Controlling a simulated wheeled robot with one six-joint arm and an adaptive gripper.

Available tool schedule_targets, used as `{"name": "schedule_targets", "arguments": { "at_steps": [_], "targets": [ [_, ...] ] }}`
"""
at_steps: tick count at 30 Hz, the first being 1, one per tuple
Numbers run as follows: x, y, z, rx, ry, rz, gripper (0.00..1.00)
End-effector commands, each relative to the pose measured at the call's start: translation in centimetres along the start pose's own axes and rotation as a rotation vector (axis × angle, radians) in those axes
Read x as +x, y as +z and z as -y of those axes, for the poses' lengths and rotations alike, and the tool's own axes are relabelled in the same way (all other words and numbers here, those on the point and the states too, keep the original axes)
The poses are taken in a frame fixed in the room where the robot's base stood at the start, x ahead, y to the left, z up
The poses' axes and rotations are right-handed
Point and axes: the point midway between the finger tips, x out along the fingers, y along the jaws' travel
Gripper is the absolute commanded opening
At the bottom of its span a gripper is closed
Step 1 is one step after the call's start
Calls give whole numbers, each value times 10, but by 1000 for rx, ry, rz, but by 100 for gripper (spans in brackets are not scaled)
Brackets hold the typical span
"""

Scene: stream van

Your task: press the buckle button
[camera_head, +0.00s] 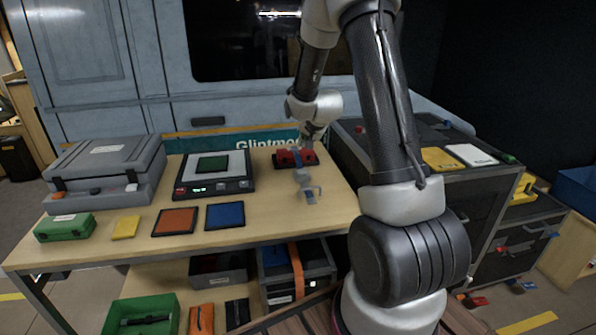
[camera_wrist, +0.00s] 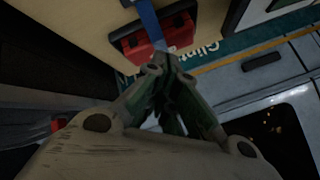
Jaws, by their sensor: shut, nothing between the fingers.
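A red block on a dark base, which looks like the buckle (camera_head: 283,158), sits at the back right of the wooden table. A blue strap runs across it, and a grey and blue piece (camera_head: 308,192) lies in front of it. My gripper (camera_head: 308,145) is just above and behind the red block. In the wrist view, my gripper (camera_wrist: 160,68) is shut and empty, with its fingertips close to the near edge of the red block (camera_wrist: 136,50) and by the blue strap (camera_wrist: 148,18). I cannot tell whether they touch. The button is not clearly visible.
A black and grey device (camera_head: 240,158) stands left of the buckle. A dark cabinet (camera_head: 345,145) borders the table on the right. The table's front right is clear.

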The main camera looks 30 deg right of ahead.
Motion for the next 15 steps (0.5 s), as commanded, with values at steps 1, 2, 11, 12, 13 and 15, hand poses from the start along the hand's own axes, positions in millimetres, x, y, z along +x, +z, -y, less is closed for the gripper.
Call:
{"name": "schedule_targets", "arguments": {
  "at_steps": [1, 2, 11, 12, 13, 15],
  "targets": [
    [0, -3, 3, 21, -12, -13, 0],
    [0, -4, 4, 32, -16, -17, 0],
    [0, -4, 3, 44, -14, -15, 0],
    [0, -3, 3, 43, -14, -14, 0],
    [0, -3, 3, 43, -13, -14, 0],
    [2, -2, 1, 43, -13, -13, 0]
  ]
}}
